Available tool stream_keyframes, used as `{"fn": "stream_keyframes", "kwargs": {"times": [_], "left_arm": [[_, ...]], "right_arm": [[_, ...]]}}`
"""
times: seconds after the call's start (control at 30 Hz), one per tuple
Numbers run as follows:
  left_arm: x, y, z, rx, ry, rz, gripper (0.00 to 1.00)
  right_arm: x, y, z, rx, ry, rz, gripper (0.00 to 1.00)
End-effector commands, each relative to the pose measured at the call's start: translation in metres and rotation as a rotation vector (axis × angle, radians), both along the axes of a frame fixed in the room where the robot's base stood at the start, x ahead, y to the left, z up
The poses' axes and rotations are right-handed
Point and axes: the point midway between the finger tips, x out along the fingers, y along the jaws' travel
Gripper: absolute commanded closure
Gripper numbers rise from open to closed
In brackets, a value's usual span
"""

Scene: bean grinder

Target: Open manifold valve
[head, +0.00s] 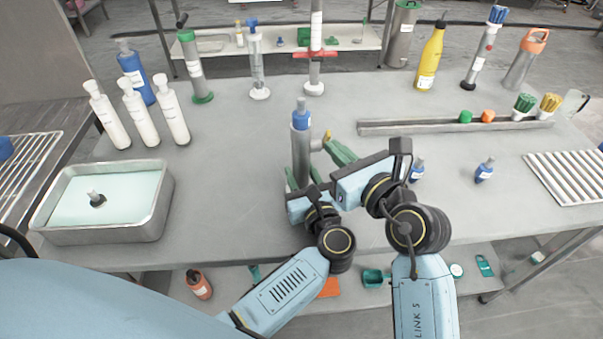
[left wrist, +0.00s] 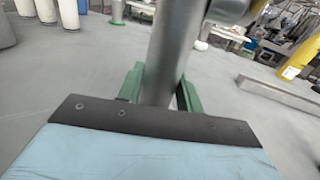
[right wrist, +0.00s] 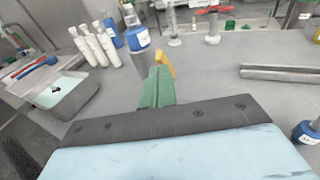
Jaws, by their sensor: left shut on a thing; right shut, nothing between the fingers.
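A grey metal cylinder with a blue top (head: 301,145) stands upright near the middle of the table. A short side stub with a small yellow lever (head: 327,135) sits on its right side. My left gripper (head: 300,180) is shut on the cylinder low on its body; the left wrist view shows green fingers on both sides of the metal cylinder (left wrist: 168,50). My right gripper (head: 338,150) is shut and empty beside the yellow lever. In the right wrist view its closed green fingers (right wrist: 157,85) overlap the yellow lever (right wrist: 166,63); I cannot tell whether they touch.
A metal tray with pale liquid (head: 160,195) and several white bottles (head: 140,115) are at left. A long metal channel (head: 440,127) lies behind right. Small blue bottles (head: 484,170) stand right of my right gripper. The table left of the cylinder is clear.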

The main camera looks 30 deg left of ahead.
Motion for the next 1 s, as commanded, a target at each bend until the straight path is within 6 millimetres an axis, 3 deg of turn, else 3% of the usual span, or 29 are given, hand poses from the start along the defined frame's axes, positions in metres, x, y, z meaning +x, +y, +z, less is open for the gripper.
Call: {"fn": "stream_keyframes", "kwargs": {"times": [1.0], "left_arm": [[0.0,0.0,0.0,0.0,0.001,0.0,1.0]], "right_arm": [[0.019,0.012,0.013,0.0,0.0,0.001,1.0]]}}
